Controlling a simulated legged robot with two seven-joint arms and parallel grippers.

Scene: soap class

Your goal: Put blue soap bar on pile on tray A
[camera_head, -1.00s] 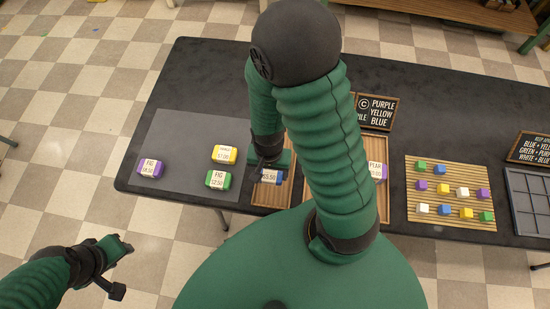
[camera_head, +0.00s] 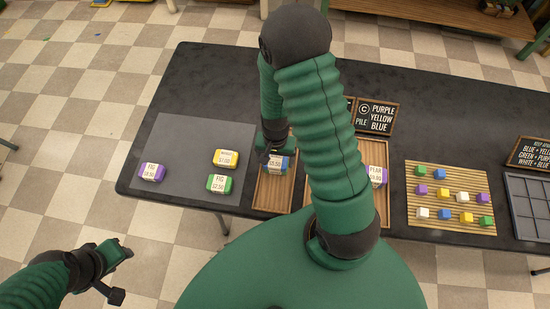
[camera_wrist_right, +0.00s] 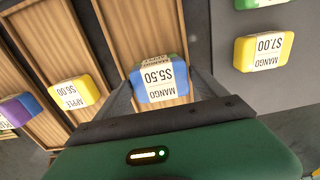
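The blue soap bar (camera_wrist_right: 160,92), labelled MANGO $5.50, is between the fingertips of my right gripper (camera_wrist_right: 160,80) in the right wrist view. The fingers press against its two ends. A green edge with a label (camera_wrist_right: 155,62) shows just past it, partly hidden by it; I cannot tell whether they touch. In the head view the blue bar (camera_head: 280,166) is over the far part of the left wooden tray (camera_head: 275,195), under my right gripper (camera_head: 272,158). My left gripper (camera_head: 118,272) is at the lower left, off the table, fingers spread and empty.
A purple bar (camera_head: 151,173), a yellow bar (camera_head: 226,158) and a green bar (camera_head: 219,184) lie on the grey mat (camera_head: 185,135). A slatted board (camera_head: 450,225) holds small cubes. Signs (camera_head: 377,116) stand behind.

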